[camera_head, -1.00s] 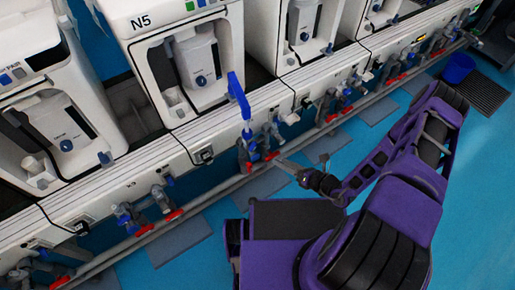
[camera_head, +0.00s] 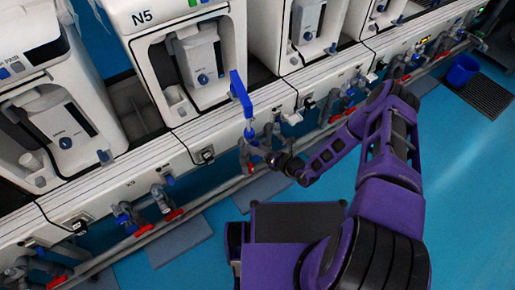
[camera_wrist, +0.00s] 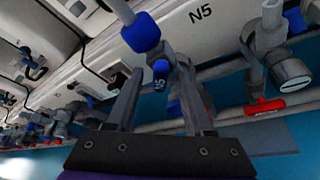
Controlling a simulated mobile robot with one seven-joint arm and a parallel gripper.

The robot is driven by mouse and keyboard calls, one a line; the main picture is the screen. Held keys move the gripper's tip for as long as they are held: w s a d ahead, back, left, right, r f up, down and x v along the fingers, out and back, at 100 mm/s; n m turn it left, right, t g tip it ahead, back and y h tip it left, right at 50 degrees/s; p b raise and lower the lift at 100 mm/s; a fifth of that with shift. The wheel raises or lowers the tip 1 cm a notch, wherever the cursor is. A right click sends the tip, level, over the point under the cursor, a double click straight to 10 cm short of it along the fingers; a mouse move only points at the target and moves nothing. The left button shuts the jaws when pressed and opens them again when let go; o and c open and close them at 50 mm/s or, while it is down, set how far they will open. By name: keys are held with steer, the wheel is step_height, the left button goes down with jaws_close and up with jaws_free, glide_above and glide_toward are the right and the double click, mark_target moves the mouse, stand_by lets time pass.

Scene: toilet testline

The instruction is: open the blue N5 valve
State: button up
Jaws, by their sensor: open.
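The blue N5 valve handle (camera_wrist: 160,73), with white lettering on it, shows in the wrist view between the two fingers of my open gripper (camera_wrist: 158,80). The fingers stand on either side of it; I cannot tell whether either touches it. A larger blue fitting (camera_wrist: 141,32) on a pale pipe sits just above and left of the handle. In the head view my gripper (camera_head: 268,153) is at the pipe cluster below the N5 unit (camera_head: 187,55). The fingertips and valve handle are too small and overlapped there to make out clearly.
A red-handled valve (camera_wrist: 264,105) is to the right in the wrist view. More valves (camera_head: 160,198) line the grey rail. Blue floor (camera_head: 470,190) is open at right.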

jaws_close()
steer(key=shift+r+p, duration=0.15)
steer(key=shift+p, duration=0.35)
steer(key=n+h+p, duration=0.1)
steer(key=n+p, duration=0.1)
steer(key=shift+s+a+r+t+h+p, duration=0.1)
steer(key=shift+t+h+p, duration=0.2)
steer(key=shift+p, duration=0.1)
steer(key=shift+f+n+t+h+p, duration=0.2)
steer(key=shift+n+t+h+p, duration=0.3)
steer(key=shift+n+h+p, duration=0.7)
steer(key=shift+n+y+p, duration=0.3)
steer(key=shift+n+y, duration=0.1)
jaws_free()
